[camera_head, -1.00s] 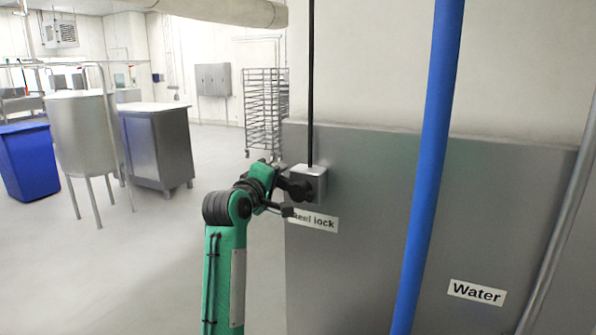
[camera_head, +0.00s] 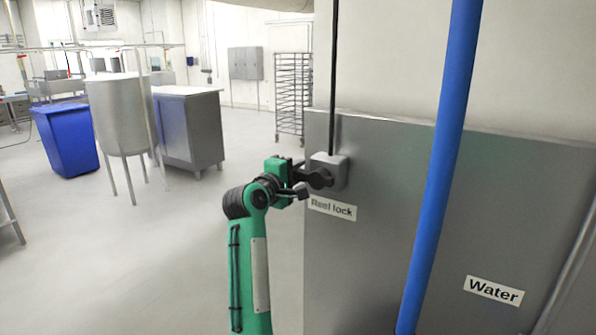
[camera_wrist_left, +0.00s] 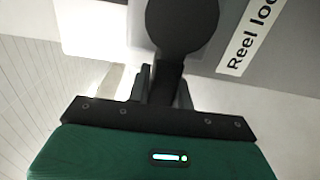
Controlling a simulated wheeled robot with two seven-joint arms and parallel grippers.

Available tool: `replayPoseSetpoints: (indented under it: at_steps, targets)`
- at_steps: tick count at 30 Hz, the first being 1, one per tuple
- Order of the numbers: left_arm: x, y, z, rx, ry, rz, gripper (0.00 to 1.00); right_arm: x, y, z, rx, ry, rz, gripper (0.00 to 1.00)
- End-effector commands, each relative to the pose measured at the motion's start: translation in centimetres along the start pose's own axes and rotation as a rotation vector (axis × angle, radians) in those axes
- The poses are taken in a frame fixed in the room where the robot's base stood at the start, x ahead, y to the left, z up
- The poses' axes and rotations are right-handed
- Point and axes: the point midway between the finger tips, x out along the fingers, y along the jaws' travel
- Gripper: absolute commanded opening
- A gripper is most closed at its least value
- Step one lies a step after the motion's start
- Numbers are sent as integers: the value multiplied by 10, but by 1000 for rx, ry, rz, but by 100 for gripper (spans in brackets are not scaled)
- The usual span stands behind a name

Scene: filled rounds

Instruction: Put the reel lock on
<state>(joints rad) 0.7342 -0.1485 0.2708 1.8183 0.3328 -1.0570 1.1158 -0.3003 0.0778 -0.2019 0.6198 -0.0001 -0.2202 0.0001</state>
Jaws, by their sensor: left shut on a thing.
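The reel lock is a grey box (camera_head: 340,166) on the steel panel, with a dark round knob (camera_head: 320,179) on its front. A white "Reel lock" label (camera_head: 333,209) is below it. In the left wrist view, the knob (camera_wrist_left: 182,22) has a dark lever (camera_wrist_left: 166,78) reaching down between the fingers. My left gripper (camera_head: 304,177) is at the knob from the left, shut on this lever; its fingers (camera_wrist_left: 165,92) also show in the wrist view. The gripper hides part of the lever. My right gripper is not in view.
A blue pipe (camera_head: 440,170) runs down in front of the panel (camera_head: 385,230) to the right of the lock. A thin dark pipe (camera_head: 333,70) rises above the box. A "Water" label (camera_head: 494,290) is lower right. Open floor (camera_head: 150,260) lies to the left.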

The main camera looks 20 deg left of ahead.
Motion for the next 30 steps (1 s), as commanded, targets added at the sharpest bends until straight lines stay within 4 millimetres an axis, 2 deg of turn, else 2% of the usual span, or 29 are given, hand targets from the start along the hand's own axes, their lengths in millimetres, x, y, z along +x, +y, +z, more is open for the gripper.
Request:
replayPoseSetpoints:
  at_steps: [3,4,7,16,20,23,30]
  targets:
    - [0,-2,0,-4,0,-3,0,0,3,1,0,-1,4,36]
    - [0,-2,0,-4,0,-3,24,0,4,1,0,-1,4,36]
    - [0,-2,0,-3,0,-3,43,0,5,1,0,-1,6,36]
    - [-1,-1,0,-1,0,-2,44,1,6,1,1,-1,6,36]
    - [-9,-3,0,0,1,-1,44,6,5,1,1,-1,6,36]
    - [-23,-4,-1,0,2,1,44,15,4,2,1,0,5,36]
    - [-74,-6,-1,0,3,2,44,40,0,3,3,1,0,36]
